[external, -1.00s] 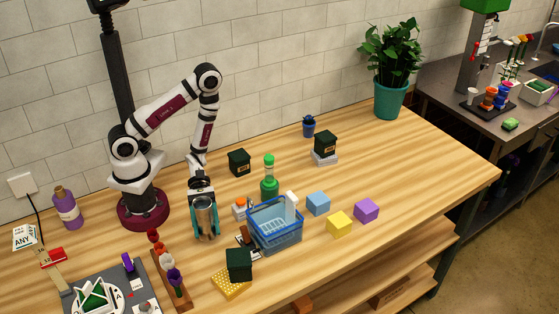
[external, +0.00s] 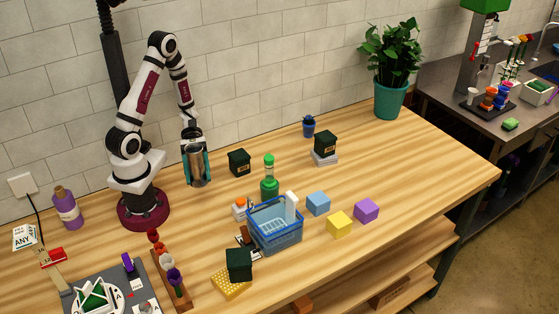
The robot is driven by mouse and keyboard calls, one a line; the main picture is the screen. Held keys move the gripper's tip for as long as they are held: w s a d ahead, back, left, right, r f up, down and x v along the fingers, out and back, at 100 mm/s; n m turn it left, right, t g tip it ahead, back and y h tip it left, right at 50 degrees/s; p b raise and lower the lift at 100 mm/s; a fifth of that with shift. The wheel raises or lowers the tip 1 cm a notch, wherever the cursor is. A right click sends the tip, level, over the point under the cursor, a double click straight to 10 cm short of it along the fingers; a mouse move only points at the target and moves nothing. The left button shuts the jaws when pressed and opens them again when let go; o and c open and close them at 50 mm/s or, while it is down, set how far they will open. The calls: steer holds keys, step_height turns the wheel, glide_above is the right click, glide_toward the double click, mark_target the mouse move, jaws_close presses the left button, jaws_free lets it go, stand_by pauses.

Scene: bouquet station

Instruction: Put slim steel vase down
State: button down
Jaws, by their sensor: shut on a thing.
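The slim steel vase (external: 196,171) is a shiny metal cylinder, held upright or nearly so in my gripper (external: 196,176). The teal fingers are shut on its two sides. In the external view the vase hangs above the wooden table (external: 215,214), left of the dark green box near the wall. The vase's far side is hidden.
A blue basket (external: 275,228) stands lower right. A rack of flowers (external: 172,278) is in front. The table below the vase is clear.

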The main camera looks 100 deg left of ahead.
mark_target(193, 145)
step_height(193, 145, up, 11)
steer(key=w+a+f+n+t+y, duration=0.15)
steer(key=w+a, duration=0.25)
steer(key=w, duration=0.6)
steer(key=w+a+f+n+t+y, duration=0.15)
steer(key=w+a, duration=0.25)
steer(key=w, duration=0.6)
steer(key=w+d+r+n+t+y, duration=0.1)
steer(key=w+n+t+y, duration=0.1)
steer(key=w, duration=0.9)
steer(key=w+d+r+n+t+y, duration=0.1)
steer(key=w+d+r+n+y, duration=0.15)
steer(key=w, duration=0.85)
step_height(193, 145, down, 11)
steer(key=shift+h, duration=0.35)
steer(key=a+f, duration=0.2)
steer(key=a, duration=0.1)
steer(key=w+a+f, duration=0.1)
steer(key=a+f, duration=0.2)
steer(key=a, duration=0.1)
steer(key=a+f, duration=0.2)
steer(key=a, duration=0.2)
steer(key=shift+w+a+f, duration=0.25)
steer(key=shift+w, duration=0.15)
steer(key=f, duration=0.3)
steer(key=shift+a+f, duration=0.3)
steer(key=shift+a, duration=0.05)
steer(key=shift+f, duration=0.3)
